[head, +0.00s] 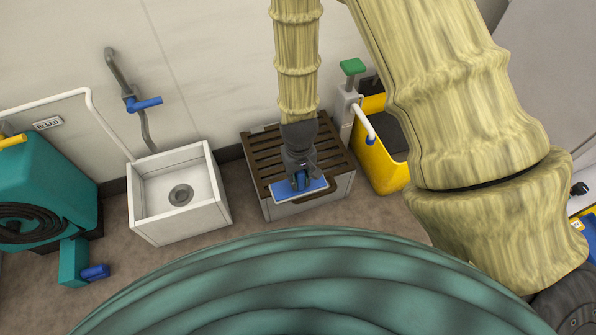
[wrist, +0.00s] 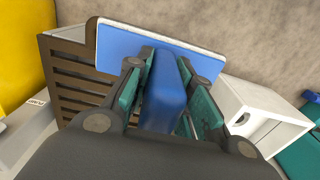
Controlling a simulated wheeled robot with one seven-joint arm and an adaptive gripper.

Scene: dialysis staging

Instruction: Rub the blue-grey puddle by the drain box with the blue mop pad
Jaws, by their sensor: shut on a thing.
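The blue mop pad (head: 283,190) is a flat blue plate with a pale edge and a raised blue grip. My gripper (head: 301,178) is shut on that grip, with the pad below it at the front edge of a slatted brown-topped stand. In the wrist view, the fingers of my gripper (wrist: 170,88) sit on both sides of the grip, and the pad (wrist: 125,45) spreads beyond them. I cannot tell whether the pad touches the stand. The white open box with a round drain (head: 219,208), likely the drain box, stands to the left. I cannot make out a blue-grey puddle.
The slatted stand (head: 262,160) is against the wall. A yellow bucket (head: 378,175) and a green-topped post (head: 352,67) are right of it. A teal machine (head: 60,180) is far left. A blue-handled tap (head: 143,104) is above the white box. Brown floor shows between.

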